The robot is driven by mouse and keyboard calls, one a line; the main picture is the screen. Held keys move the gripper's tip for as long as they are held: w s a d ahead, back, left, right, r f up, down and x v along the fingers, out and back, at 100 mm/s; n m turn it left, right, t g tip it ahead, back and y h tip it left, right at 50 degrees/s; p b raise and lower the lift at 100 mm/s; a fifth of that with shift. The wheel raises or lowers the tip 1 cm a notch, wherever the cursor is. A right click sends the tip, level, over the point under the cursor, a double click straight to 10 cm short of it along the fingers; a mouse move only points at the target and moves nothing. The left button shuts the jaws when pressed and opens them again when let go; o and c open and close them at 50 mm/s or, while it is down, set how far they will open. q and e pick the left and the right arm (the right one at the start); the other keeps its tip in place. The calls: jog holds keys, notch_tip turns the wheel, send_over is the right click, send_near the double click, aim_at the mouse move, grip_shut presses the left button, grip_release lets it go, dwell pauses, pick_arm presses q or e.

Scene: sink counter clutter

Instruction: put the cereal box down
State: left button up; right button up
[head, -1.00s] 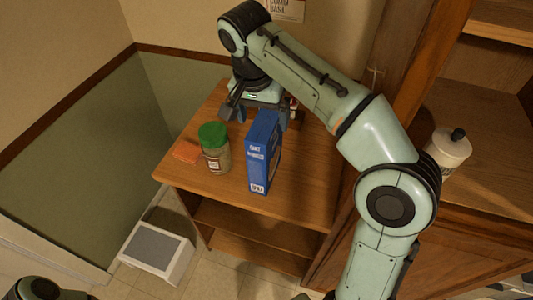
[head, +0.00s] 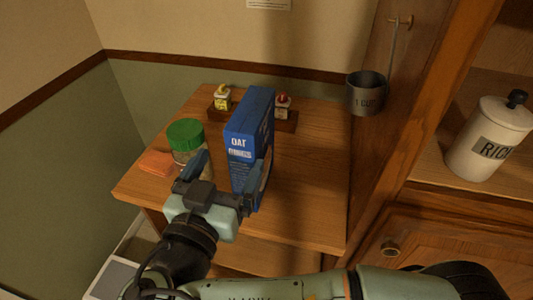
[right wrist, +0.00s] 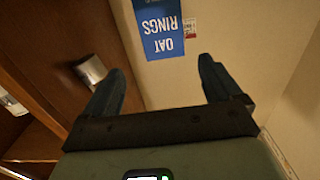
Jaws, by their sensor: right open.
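The blue cereal box (head: 250,135), marked as oat rings, stands upright on the wooden top of a small shelf unit (head: 310,205). My right gripper (head: 230,172) is open and empty on the near side of the box, partly covering its lower part in the head view. In the right wrist view the box (right wrist: 160,28) shows upside down, beyond the open fingertips (right wrist: 163,75) and apart from them. My left gripper is not in view.
A green-lidded jar (head: 186,140) and an orange item (head: 156,162) stand left of the box. A small rack with bottles (head: 222,98) is behind. A metal cup (head: 366,93) hangs at right, near a rice canister (head: 490,138). The top right of the box is clear.

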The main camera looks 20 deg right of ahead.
aim_at(241, 137)
jog(key=p+x, duration=0.1)
jog(key=x, duration=0.6)
jog(key=shift+w+r, duration=0.15)
jog(key=shift+r, duration=0.05)
jog(key=x, duration=0.3)
jog(key=p+x, duration=0.1)
jog(key=x, duration=0.1)
jog(key=shift+w+f, duration=0.35)
jog(key=shift+w, duration=0.05)
jog(key=c, duration=1.5)
grip_shut()
jog(key=shift+r, duration=0.15)
